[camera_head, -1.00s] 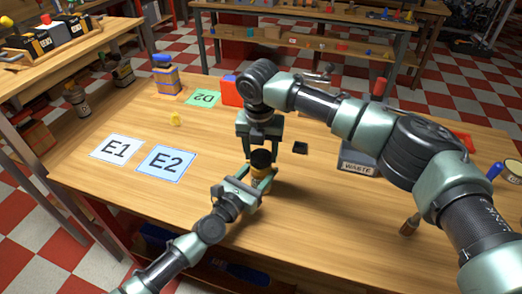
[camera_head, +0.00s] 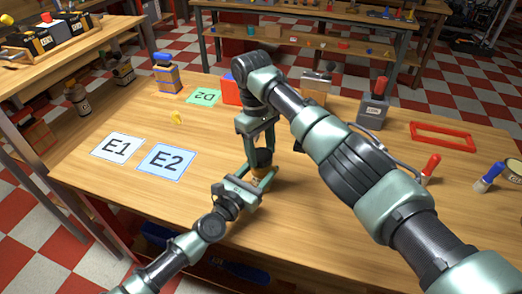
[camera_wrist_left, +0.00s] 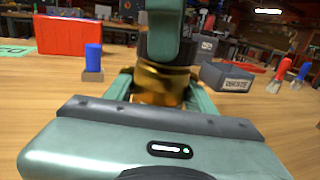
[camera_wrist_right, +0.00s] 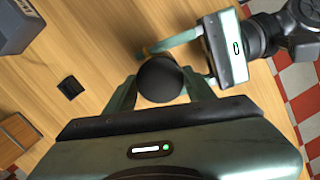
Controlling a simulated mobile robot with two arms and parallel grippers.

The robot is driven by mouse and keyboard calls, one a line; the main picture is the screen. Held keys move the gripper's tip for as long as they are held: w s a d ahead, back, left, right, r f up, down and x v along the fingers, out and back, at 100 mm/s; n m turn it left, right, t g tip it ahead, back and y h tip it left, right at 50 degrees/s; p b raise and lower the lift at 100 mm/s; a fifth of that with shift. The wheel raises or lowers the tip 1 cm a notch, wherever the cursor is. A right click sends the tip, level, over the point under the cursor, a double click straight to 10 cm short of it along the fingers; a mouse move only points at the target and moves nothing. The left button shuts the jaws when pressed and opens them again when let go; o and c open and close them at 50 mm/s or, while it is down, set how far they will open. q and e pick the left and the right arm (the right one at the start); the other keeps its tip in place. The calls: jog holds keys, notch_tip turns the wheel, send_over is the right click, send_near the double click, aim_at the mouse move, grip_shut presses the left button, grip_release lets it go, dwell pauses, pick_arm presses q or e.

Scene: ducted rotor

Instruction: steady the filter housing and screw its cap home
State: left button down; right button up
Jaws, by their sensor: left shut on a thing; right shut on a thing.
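The filter housing (camera_head: 257,177) is an amber cylinder standing on the table; its body also shows in the left wrist view (camera_wrist_left: 163,88). My left gripper (camera_head: 262,181) is shut around it from the front, low down. The black cap (camera_head: 262,157) is on top of the housing; its round top shows in the right wrist view (camera_wrist_right: 160,79). My right gripper (camera_head: 259,146) comes down from above and is shut on the cap. Its fingers hide part of the cap, so I cannot tell how far down the thread it sits.
Cards E1 (camera_head: 117,146) and E2 (camera_head: 166,161) lie on the left, with a small yellow piece (camera_head: 178,118) behind them. A grey waste bin (camera_wrist_left: 228,77) and a small black square (camera_wrist_right: 70,87) are nearby. A red frame (camera_head: 442,136) lies at the right. The front table is clear.

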jog(key=m, duration=0.5)
jog(key=shift+y, duration=0.3)
jog(key=m, duration=0.4)
jog(key=m+y, duration=0.1)
jog(key=m, duration=0.3)
jog(key=shift+m, duration=0.4)
jog(key=m, duration=0.4)
jog(key=shift+d, duration=0.15)
jog(key=o, duration=1.3)
jog(key=shift+o, duration=0.2)
jog(key=shift+r, duration=2.25)
jog(key=shift+c, duration=0.3)
